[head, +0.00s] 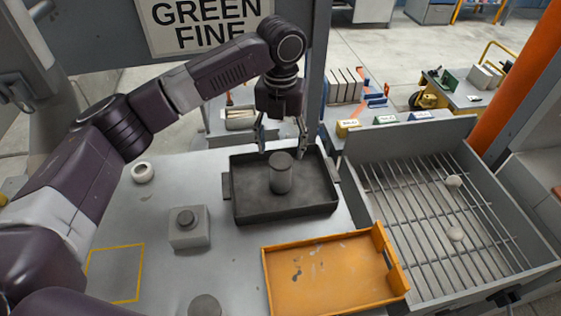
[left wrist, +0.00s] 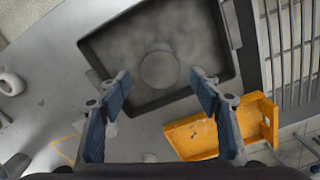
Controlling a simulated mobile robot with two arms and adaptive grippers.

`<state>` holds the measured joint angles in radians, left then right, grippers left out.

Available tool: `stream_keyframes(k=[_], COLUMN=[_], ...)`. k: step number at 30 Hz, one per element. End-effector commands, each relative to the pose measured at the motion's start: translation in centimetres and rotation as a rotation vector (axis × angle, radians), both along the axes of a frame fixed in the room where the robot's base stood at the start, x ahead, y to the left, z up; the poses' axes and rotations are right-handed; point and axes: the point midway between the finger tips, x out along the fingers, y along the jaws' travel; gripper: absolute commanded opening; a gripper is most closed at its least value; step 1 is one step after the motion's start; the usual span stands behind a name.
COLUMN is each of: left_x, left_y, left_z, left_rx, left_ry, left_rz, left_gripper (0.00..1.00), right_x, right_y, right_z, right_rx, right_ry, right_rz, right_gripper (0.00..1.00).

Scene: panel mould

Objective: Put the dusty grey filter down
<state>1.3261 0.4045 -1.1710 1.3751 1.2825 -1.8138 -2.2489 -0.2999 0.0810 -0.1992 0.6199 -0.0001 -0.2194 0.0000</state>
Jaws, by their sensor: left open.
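The dusty grey filter (head: 281,173) is a short grey cylinder standing upright in the dark tray (head: 248,213). In the left wrist view the filter (left wrist: 160,68) shows as a round top inside the dark tray (left wrist: 101,62). My left gripper (head: 282,149) is open above the tray, with its fingers apart and nothing between them. In the left wrist view the left gripper (left wrist: 162,88) has its blue-padded fingers spread, and the filter lies beyond the tips. The filter stands apart from the fingers. My right gripper is not in view.
An orange tray (head: 325,270) lies in front of the dark tray. A barred metal bin (head: 440,215) stands at right, with small pale lumps on its bars. A grey block with a round knob (head: 188,228) and a white ring (head: 143,173) sit at left. A sign reads GREEN FINE (head: 205,22).

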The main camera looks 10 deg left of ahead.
Motion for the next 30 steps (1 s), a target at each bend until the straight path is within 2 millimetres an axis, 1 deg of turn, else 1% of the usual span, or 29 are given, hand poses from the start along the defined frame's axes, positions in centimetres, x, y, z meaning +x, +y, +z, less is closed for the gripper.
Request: stream_keyframes(k=[1, 6, 10, 15, 30], left_x=[0.1, 0.1, 0.1, 0.0, 0.0], left_y=[-0.1, -0.1, 0.0, 0.0, 0.0], left_z=[1.0, 4.0, 5.4, 5.9, 5.8], left_rx=[-0.001, -0.001, -0.001, 0.000, 0.000], left_ry=[-0.005, -0.003, -0.001, 0.001, 0.001], left_rz=[-0.001, 0.000, 0.001, 0.000, 0.000], left_gripper=[0.58, 0.58, 0.58, 0.58, 0.58], right_x=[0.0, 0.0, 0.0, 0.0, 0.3], right_y=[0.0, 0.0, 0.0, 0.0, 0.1], right_z=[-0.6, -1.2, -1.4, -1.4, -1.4], right_rx=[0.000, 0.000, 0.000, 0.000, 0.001], right_ry=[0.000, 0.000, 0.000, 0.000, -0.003], right_rz=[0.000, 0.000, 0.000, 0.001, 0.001], right_gripper=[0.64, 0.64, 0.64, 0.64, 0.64])
